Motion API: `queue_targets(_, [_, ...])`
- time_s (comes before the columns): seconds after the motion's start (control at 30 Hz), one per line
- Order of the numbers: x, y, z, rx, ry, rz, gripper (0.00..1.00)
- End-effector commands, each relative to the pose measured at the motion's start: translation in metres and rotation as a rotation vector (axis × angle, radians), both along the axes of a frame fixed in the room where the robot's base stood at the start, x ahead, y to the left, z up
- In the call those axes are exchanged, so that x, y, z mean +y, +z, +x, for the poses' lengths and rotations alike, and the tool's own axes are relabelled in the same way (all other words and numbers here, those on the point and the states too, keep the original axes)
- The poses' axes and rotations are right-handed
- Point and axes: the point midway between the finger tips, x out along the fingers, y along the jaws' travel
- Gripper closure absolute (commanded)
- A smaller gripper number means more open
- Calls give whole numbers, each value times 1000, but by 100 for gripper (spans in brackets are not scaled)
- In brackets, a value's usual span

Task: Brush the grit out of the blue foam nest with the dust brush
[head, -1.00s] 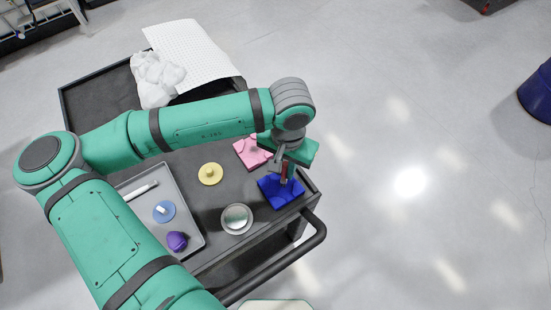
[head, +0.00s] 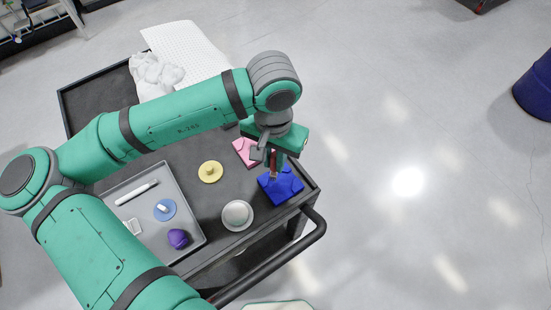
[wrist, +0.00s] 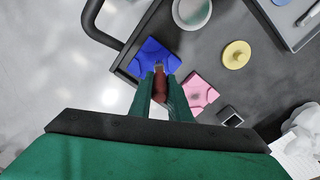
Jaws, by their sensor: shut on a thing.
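The blue foam nest (head: 284,190) lies at the right corner of the dark cart top. It also shows in the wrist view (wrist: 150,53). My gripper (head: 272,159) is above the nest, shut on the dust brush (head: 273,165). The brush's red-brown handle (wrist: 160,86) stands between the fingers in the wrist view, and its pale tip points toward the nest. I cannot tell whether the tip touches the foam. Grit is too small to make out.
A pink foam block (head: 244,151), a yellow disc (head: 210,171) and a round dish-like piece (head: 237,215) stand close by. A grey tray (head: 193,217) holds small items, including a purple one (head: 178,239). A cart handle (head: 300,251) runs along the near edge.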

Motion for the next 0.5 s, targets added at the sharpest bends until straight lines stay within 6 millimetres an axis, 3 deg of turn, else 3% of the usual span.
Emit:
queue_targets(0.2, [0, 16, 0, -1, -1, 0, 100])
queue_targets(0.5, [0, 19, 0, 0, 0, 0, 100])
